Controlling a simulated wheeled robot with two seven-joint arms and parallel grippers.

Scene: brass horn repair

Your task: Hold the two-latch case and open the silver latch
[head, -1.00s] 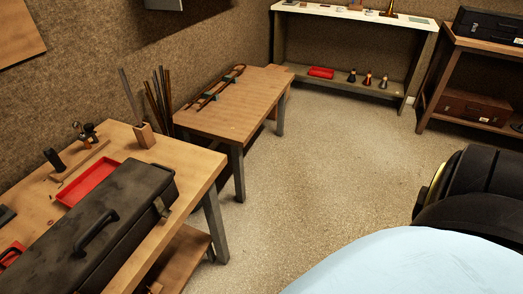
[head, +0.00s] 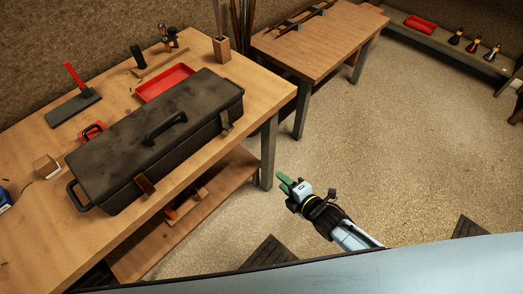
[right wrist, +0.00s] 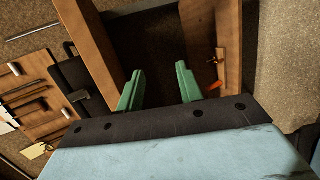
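The black two-latch case (head: 150,135) lies shut on the wooden workbench in the head view, its top handle up. A brown-gold latch (head: 145,185) is on its front near the left end. A duller, greyer latch (head: 226,121) is on the front near the right end; it looks like the silver one. My right gripper (head: 284,183) is in front of the bench, right of the case and clear of it. In the right wrist view its green fingers (right wrist: 159,88) are apart with nothing between them. My left gripper is not in view.
The workbench (head: 275,92) has a lower shelf (head: 190,215). A red tray (head: 166,82) lies behind the case, and a wooden holder with rods (head: 221,48) stands at the back corner. A second table (head: 320,35) stands beyond. The floor to the right is clear.

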